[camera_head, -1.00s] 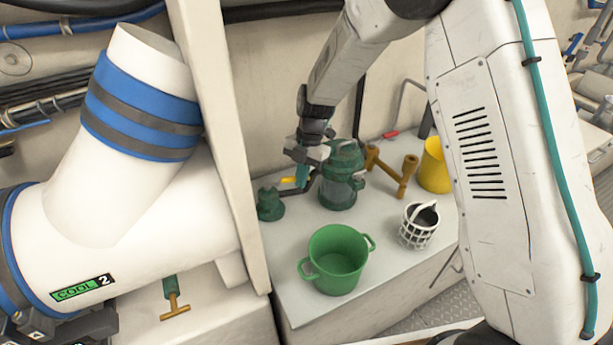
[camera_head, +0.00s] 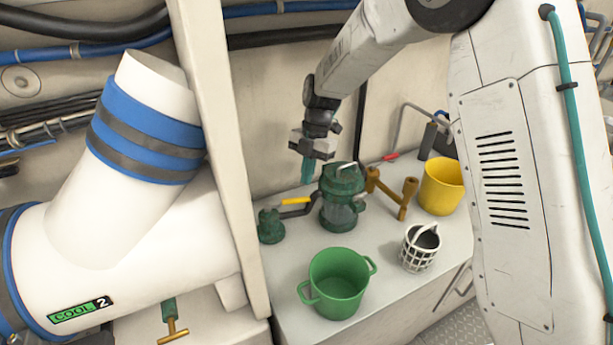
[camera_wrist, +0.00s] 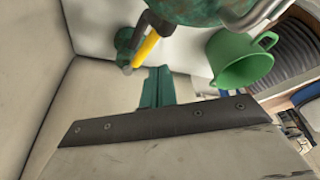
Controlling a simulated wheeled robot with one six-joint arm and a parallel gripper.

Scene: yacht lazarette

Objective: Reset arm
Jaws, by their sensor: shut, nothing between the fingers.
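My gripper (camera_head: 308,170) hangs from my arm above the back of the white counter, with its teal fingers together and nothing between them. In the wrist view its teal fingers (camera_wrist: 157,88) show at the centre, apart from other things. A green strainer body (camera_head: 341,200) with a clear middle stands just right of and below the fingers. A yellow-handled valve lever (camera_head: 297,201) lies left of it, near a small green fitting (camera_head: 270,226). In the wrist view the yellow handle (camera_wrist: 146,48) is beyond the fingers.
A green bucket (camera_head: 338,285) stands at the counter's front. A white strainer basket (camera_head: 420,248), a bronze pipe fitting (camera_head: 406,198) and a yellow bucket (camera_head: 441,186) are to the right. A white upright panel edge (camera_head: 215,130) and large white pipe (camera_head: 130,215) bound the left.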

